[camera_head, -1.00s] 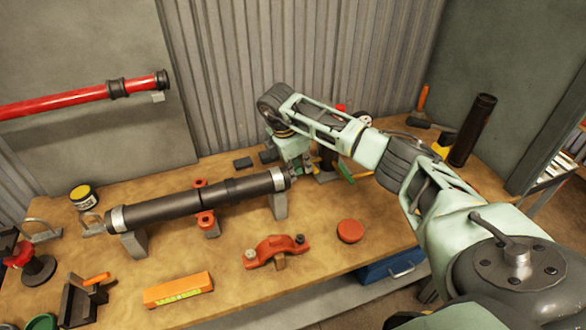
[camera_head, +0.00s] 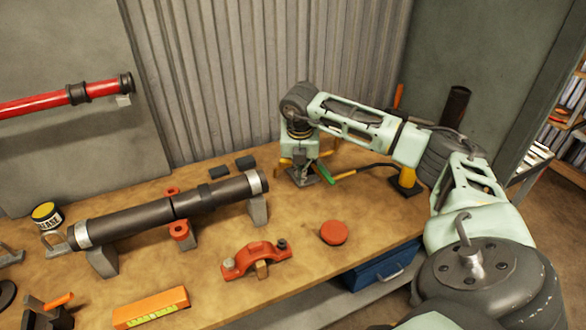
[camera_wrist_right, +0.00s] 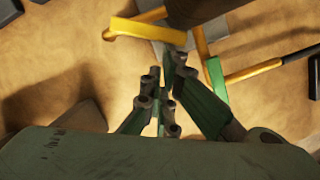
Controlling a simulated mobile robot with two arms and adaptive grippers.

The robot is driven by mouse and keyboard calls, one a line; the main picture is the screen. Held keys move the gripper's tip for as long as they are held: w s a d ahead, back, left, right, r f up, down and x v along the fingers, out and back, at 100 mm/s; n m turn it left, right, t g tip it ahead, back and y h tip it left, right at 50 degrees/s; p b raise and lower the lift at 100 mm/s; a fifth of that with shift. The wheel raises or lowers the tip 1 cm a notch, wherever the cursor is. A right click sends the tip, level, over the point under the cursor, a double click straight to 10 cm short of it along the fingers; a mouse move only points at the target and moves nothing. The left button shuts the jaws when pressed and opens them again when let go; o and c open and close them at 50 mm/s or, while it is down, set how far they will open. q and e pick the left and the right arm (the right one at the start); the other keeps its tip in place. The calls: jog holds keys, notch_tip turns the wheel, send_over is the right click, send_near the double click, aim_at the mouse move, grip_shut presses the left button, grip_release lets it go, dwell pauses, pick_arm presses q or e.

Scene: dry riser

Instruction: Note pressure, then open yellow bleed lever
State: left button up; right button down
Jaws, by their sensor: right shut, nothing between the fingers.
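My right gripper (camera_head: 303,177) is shut and empty, low over the back of the bench, right of the dark pipe's end. It also shows in the right wrist view (camera_wrist_right: 165,88), pointing at a grey base plate (camera_wrist_right: 150,32). A yellow bar (camera_wrist_right: 145,31), perhaps the bleed lever, crosses just beyond the fingertips; I see a gap between them. Yellow ends (camera_head: 285,161) show beside the gripper in the head view. A dark upright body (camera_wrist_right: 195,10) stands at the bar. No gauge face is readable; my arm hides that area. My left gripper is not in view.
The dark pipe (camera_head: 170,208) rests on grey supports at left. A red clamp (camera_head: 256,257) and red disc (camera_head: 334,232) lie in front. Corrugated wall (camera_head: 230,80) stands behind.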

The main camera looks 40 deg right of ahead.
jog(key=shift+d+f+n+b, duration=0.1)
jog(key=shift+d+n+b, duration=0.45)
jog(key=shift+n, duration=0.45)
jog(key=shift+w+d, duration=0.15)
jog(key=shift+d, duration=0.4)
